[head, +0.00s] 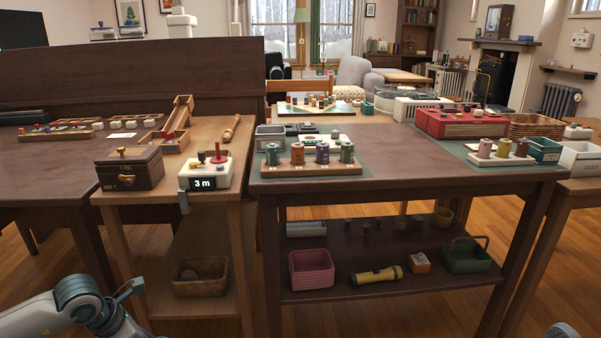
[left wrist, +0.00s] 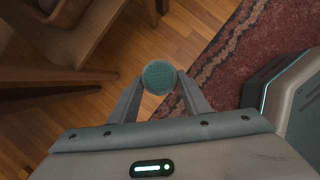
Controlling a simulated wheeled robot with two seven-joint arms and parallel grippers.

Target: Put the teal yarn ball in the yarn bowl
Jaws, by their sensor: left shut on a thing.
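In the left wrist view my left gripper (left wrist: 159,85) is shut on the teal yarn ball (left wrist: 158,77), a round, textured ball held between the fingertips above the wooden floor. In the head view only part of my left arm shows at the bottom left; the ball cannot be made out there. My right gripper is not in view.
The side table (head: 216,133) carries a dark wooden box (head: 130,168) and a device reading "3 m" (head: 205,174). The table to its right (head: 400,150) holds thread spools; its lower shelf holds a pink basket (head: 311,270) and yellow flashlight (head: 376,275). A red rug (left wrist: 240,60) lies on the floor.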

